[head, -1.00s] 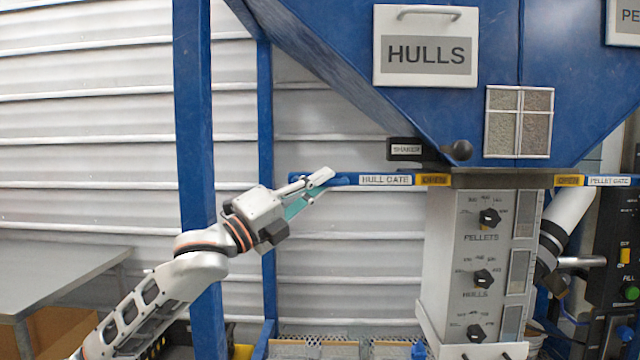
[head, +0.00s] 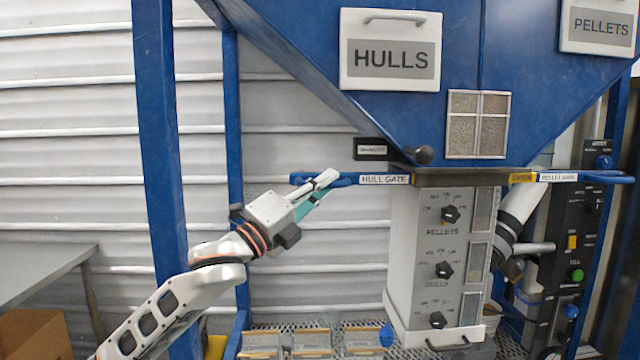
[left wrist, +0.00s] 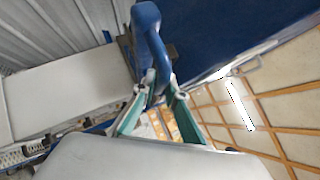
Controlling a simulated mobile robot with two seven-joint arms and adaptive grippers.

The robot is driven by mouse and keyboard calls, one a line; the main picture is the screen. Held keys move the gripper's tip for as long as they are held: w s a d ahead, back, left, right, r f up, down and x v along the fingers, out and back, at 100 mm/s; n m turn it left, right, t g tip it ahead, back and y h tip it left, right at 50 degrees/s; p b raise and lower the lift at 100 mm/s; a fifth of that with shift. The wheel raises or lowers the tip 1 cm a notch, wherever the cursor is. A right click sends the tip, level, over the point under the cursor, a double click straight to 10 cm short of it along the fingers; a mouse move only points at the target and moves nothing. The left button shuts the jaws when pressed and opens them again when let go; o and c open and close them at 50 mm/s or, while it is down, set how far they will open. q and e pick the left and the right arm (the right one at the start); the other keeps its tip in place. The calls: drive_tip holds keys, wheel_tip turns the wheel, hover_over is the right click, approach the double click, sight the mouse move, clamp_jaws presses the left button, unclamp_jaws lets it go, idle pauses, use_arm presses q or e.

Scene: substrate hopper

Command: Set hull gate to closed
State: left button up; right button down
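The hull gate (head: 385,180) is a blue slide bar with a white HULL GATE label, under the left side of the blue hopper. Its label now sits right against the hopper's outlet frame, and no yellow tag shows beside it. The bar's left end is a blue loop handle (head: 300,179). My left gripper (head: 323,183) is at this handle, with teal fingers. In the left wrist view the blue handle (left wrist: 148,40) stands between the two fingertips (left wrist: 163,88), which close on it. My right gripper is not in view.
The pellet gate (head: 558,177) on the right shows a yellow tag. A white dial box (head: 415,260) hangs under the outlet. A black knob (head: 423,155) sticks out above the hull gate. A blue post (head: 160,150) stands behind my left arm. A grey table (head: 45,265) is at left.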

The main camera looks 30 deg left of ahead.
use_arm(q)
drive_tip(key=shift+o, duration=1.1)
drive_tip(key=shift+w+d, duration=0.15)
drive_tip(key=shift+d, duration=0.1)
drive_tip(key=shift+a, duration=0.15)
drive_tip(key=shift+s+a+f, duration=0.2)
drive_tip(key=shift+s+f, duration=0.15)
drive_tip(key=shift+s, duration=0.25)
drive_tip(key=v, duration=1)
drive_tip(key=shift+s, duration=0.35)
drive_tip(key=shift+a, duration=0.1)
